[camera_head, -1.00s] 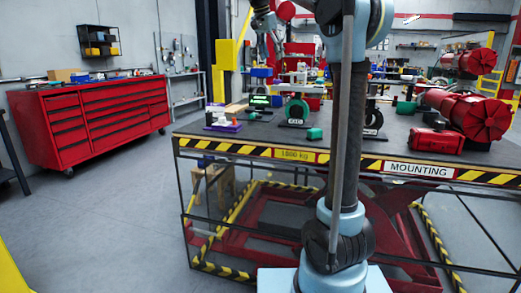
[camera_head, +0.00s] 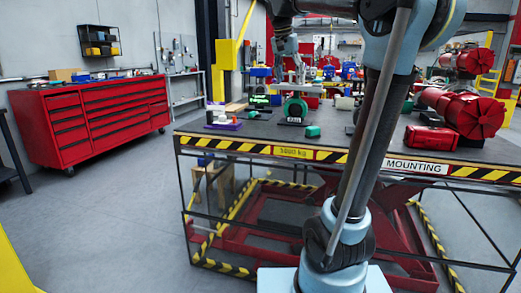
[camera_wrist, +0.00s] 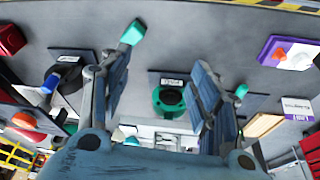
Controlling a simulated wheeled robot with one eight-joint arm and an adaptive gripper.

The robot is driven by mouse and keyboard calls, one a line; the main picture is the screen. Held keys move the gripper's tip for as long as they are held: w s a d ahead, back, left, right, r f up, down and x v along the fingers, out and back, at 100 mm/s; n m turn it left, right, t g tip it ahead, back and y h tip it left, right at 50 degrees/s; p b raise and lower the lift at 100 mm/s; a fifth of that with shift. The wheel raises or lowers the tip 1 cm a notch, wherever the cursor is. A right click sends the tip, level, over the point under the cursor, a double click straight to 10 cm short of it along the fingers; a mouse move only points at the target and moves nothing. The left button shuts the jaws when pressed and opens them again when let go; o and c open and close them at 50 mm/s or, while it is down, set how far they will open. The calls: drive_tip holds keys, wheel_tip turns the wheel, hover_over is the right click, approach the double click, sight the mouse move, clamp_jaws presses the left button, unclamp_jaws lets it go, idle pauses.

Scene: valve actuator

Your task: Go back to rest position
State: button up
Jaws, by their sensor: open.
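My gripper (camera_wrist: 160,62) is open, with two grey-blue fingers spread apart and nothing between them. In the head view, my arm rises at the right and bends left, with its wrist end (camera_head: 285,42) over the back of the workbench (camera_head: 232,134). In the wrist view, a green ring-shaped part (camera_wrist: 170,100) on a dark labelled plate shows beyond the gap between the fingers. A small green block (camera_wrist: 132,32) shows just past the left fingertip. The ring part (camera_head: 295,109) and green block (camera_head: 313,131) stand on the bench in the head view.
A red valve actuator (camera_head: 470,112) and red box (camera_head: 431,139) occupy the bench's right side. A purple tray (camera_head: 222,125) lies at its left. A red tool cabinet (camera_head: 85,122) stands against the left wall. Grey floor (camera_head: 105,215) between is clear.

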drive_tip(key=s+d+f+n, duration=0.2)
drive_tip(key=s+f, duration=0.8)
drive_tip(key=f, duration=0.3)
drive_tip(key=s+d+f+n+y, duration=0.1)
drive_tip(key=s+d+f+n, duration=0.1)
drive_tip(key=s+f, duration=0.8)
drive_tip(key=s+d+f+n+y, duration=0.1)
drive_tip(key=s+d+f, duration=0.3)
drive_tip(key=s+f, duration=0.7)
wheel_tip(320, 180, down, 6)
drive_tip(key=shift+f+n+g, duration=0.25)
drive_tip(key=shift+n+g, duration=0.05)
drive_tip(key=shift+n, duration=0.2)
